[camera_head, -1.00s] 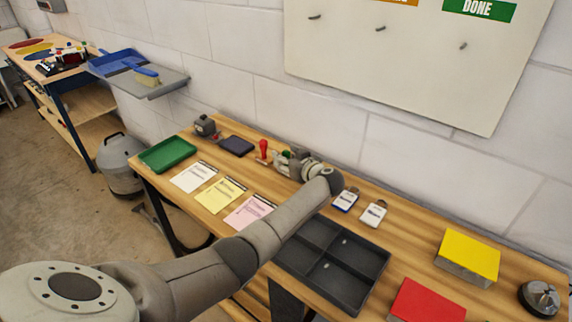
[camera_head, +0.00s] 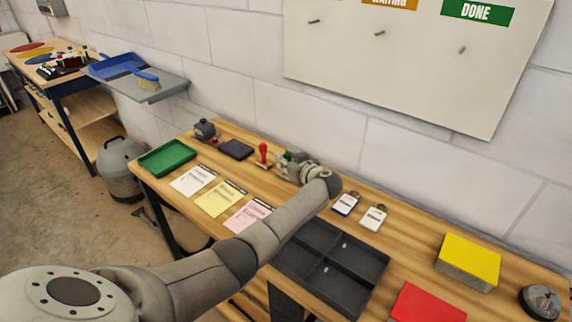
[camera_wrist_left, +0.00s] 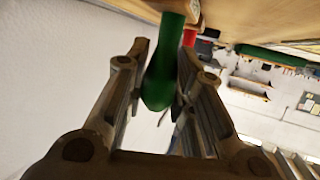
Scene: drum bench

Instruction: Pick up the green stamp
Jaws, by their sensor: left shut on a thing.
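The green stamp (camera_wrist_left: 162,80) shows in the left wrist view, its green handle between the two fingers of my left gripper (camera_wrist_left: 160,85). In the head view my left gripper (camera_head: 290,162) is at the back of the bench, just right of the red stamp (camera_head: 263,154), and my own gripper and arm largely hide the green stamp there. The left gripper is shut on the green handle. In the wrist view the handle's upper end meets the wooden surface at the picture's top; I cannot tell whether the stamp is lifted. My right gripper is not in view.
A dark ink pad (camera_head: 236,149) and a green tray (camera_head: 167,157) lie to the left. White, yellow and pink sheets (camera_head: 220,198) lie in front. Two tags (camera_head: 373,217), a dark divided tray (camera_head: 330,262) and yellow and red blocks (camera_head: 468,258) are to the right. The wall is close behind.

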